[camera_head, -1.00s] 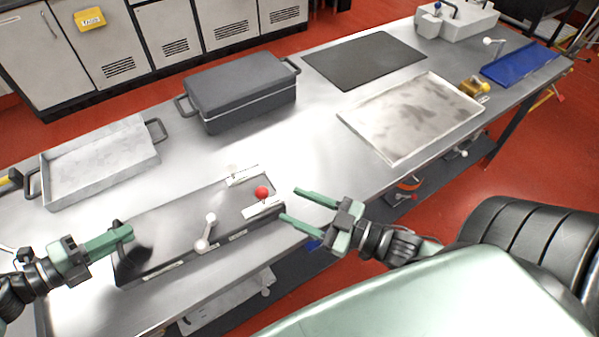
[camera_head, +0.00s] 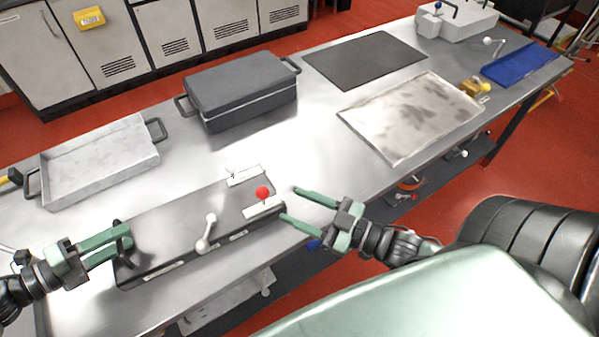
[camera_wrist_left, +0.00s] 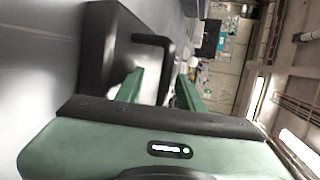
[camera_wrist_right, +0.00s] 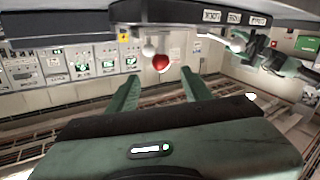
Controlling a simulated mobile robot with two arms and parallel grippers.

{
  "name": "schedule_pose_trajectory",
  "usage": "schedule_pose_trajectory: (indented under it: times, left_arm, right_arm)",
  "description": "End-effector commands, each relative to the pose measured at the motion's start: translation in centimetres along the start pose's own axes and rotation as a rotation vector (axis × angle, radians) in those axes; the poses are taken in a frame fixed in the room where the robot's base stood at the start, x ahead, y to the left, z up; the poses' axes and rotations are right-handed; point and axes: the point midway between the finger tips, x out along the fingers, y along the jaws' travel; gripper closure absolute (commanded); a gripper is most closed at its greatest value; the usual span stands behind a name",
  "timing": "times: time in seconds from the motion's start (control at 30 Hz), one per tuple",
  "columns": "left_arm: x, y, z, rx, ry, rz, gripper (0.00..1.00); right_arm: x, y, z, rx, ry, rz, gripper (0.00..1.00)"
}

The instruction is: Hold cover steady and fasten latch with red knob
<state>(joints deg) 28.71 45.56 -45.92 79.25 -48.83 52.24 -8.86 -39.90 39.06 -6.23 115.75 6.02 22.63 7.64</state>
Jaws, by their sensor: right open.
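A long dark box with a flat cover (camera_head: 170,225) lies at the near edge of the table. The red knob (camera_head: 262,193) stands on a pale latch plate (camera_head: 262,208) at its right end; the knob also shows in the right wrist view (camera_wrist_right: 161,63). My left gripper (camera_head: 126,243) is open at the box's left end, with its fingers near the black end handle (camera_wrist_left: 160,42). Whether they touch it I cannot tell. My right gripper (camera_head: 290,204) is open and empty, just right of the latch, with the knob ahead of its fingers.
A white-knobbed lever (camera_head: 207,233) sits on the cover's front side, and a second pale plate (camera_head: 244,176) is at the back. Behind are a metal tray (camera_head: 100,172), a dark closed case (camera_head: 240,88), a stained pale tray (camera_head: 412,112) and a black mat (camera_head: 365,60).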

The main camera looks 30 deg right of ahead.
Motion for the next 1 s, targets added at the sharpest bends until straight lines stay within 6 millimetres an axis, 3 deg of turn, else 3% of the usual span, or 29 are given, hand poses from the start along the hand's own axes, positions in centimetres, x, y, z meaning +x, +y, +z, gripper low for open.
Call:
schedule_pose_trajectory:
  times: [0.5, 0.7, 1.0]
  left_arm:
    - [-9.8, 0.2, 0.0, -0.003, -0.001, 0.004, 0.62]
    - [-11.3, 0.1, 0.0, -0.001, 0.000, 0.003, 0.62]
    - [-11.4, 0.1, 0.0, -0.001, 0.001, 0.002, 0.62]
  right_arm:
    - [0.0, 0.0, 0.0, 0.000, 0.000, 0.000, 0.50]
    - [0.0, 0.0, 0.0, 0.000, 0.000, 0.000, 0.50]
    - [0.0, 0.0, 0.0, 0.000, 0.000, 0.000, 0.50]
